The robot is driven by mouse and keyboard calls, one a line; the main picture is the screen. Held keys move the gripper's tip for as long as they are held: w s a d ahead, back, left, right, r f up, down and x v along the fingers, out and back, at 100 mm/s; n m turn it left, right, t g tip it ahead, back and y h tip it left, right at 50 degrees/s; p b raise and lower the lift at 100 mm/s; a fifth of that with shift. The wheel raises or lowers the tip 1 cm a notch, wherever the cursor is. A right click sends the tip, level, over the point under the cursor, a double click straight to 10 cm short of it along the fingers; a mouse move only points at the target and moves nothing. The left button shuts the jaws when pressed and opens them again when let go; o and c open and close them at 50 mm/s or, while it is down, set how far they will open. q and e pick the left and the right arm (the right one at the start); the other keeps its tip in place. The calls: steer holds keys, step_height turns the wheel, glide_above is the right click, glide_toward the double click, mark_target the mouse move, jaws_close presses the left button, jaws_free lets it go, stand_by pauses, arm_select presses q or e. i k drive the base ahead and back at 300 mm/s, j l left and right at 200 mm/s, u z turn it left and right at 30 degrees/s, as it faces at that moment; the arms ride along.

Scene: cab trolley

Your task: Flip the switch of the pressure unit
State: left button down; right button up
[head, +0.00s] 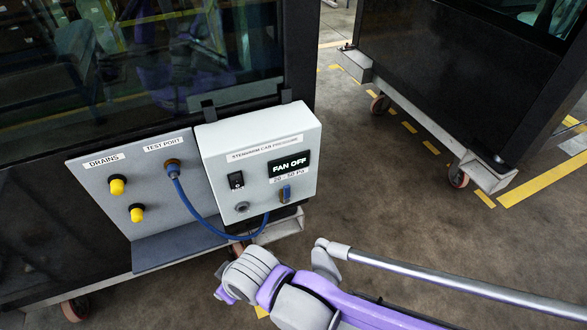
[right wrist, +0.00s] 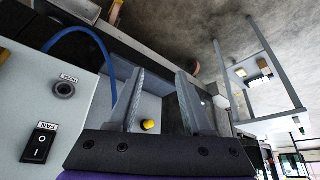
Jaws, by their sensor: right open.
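The pressure unit (head: 262,143) is a light grey box hung on the cab's side. Its display (head: 290,166) reads FAN OFF. A black rocker switch (head: 236,180) sits on the left of its front; the switch (right wrist: 39,143), labelled FAN, also shows at lower left in the right wrist view. Which side of the rocker is pressed is unclear. My right gripper (right wrist: 160,75) is open and empty, with its fingers beside the unit's front in that view, apart from the switch. In the head view my right arm reaches in from the lower right, and its fingers are hidden. My left gripper is out of view.
A grey panel (head: 134,205) with two yellow-capped drains stands left of the unit. A blue hose (head: 200,217) loops from its test port below the unit. Open floor (head: 400,195) lies to the right.

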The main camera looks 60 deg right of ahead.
mark_target(237, 182)
steer(key=z, duration=1.65)
steer(key=l, duration=0.1)
